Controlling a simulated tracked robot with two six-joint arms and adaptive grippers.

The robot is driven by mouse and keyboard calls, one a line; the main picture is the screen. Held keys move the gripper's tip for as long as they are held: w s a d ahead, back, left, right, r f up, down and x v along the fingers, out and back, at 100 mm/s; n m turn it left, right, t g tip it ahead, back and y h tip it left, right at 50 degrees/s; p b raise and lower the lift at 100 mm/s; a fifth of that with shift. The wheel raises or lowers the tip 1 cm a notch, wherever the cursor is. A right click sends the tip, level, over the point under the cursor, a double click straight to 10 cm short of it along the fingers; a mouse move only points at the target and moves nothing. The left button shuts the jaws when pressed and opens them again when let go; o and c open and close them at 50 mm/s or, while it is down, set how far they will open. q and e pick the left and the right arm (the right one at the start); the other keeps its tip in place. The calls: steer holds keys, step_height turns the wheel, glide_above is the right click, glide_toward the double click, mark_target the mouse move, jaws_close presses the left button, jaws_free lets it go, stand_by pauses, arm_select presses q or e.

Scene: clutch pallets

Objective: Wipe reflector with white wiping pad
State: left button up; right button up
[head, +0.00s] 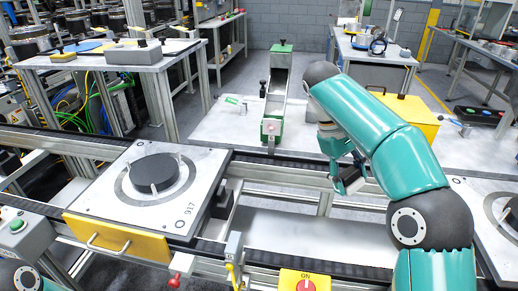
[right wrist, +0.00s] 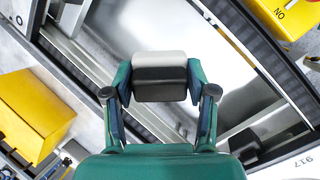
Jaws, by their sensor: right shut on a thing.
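My right gripper (head: 345,182) hangs above the gap in the conveyor between two pallets, with its arm coming in from the right. In the right wrist view, my right gripper (right wrist: 160,82) is shut on the wiping pad (right wrist: 160,62), a block with a white upper part and a dark band. Its fingers grip the pad at both sides, and nothing visibly touches its far face. In the head view the pad is small and mostly hidden by the gripper. I cannot pick out the reflector with certainty. My left gripper is not in view.
A pallet (head: 120,204) with a dark clutch disc (head: 156,172) sits on the conveyor at left. Another pallet (head: 480,195) is at right. A red-knobbed yellow switch box (head: 303,281) and small brackets (head: 181,266) line the near rail. A yellow box (head: 413,115) stands behind my arm.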

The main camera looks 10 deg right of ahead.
steer(key=w+a+f+n+t+h+b, duration=0.2)
steer(key=w+n+t+h, duration=0.6)
steer(key=w+n, duration=0.55)
steer(key=w+a+f+n+t+y+b, duration=0.1)
steer(key=w+a+f+n+t+y, duration=0.15)
steer(key=w+a+t, duration=0.4)
steer(key=w+a+f+n+t+y+b, duration=0.1)
steer(key=w+a+f+n+t+y, duration=0.1)
steer(key=w+a+n+t, duration=0.4)
steer(key=shift+w+d+f+m+g+p, duration=0.1)
steer(key=shift+w+m+g+p, duration=0.2)
steer(key=shift+w+p, duration=0.55)
steer(key=shift+w+d+r+m+g+p, duration=0.15)
steer(key=shift+w+m+p, duration=0.2)
steer(key=shift+w+p, duration=0.55)
steer(key=shift+w+d+f+m+g+p, duration=0.1)
steer(key=shift+w+f+m+g+p, duration=0.2)
steer(key=shift+w+p, duration=0.55)
steer(key=shift+r+y, duration=0.1)
steer(key=shift+y, duration=0.15)
steer(key=shift+p+x, duration=0.3)
steer(key=shift+x, duration=0.55)
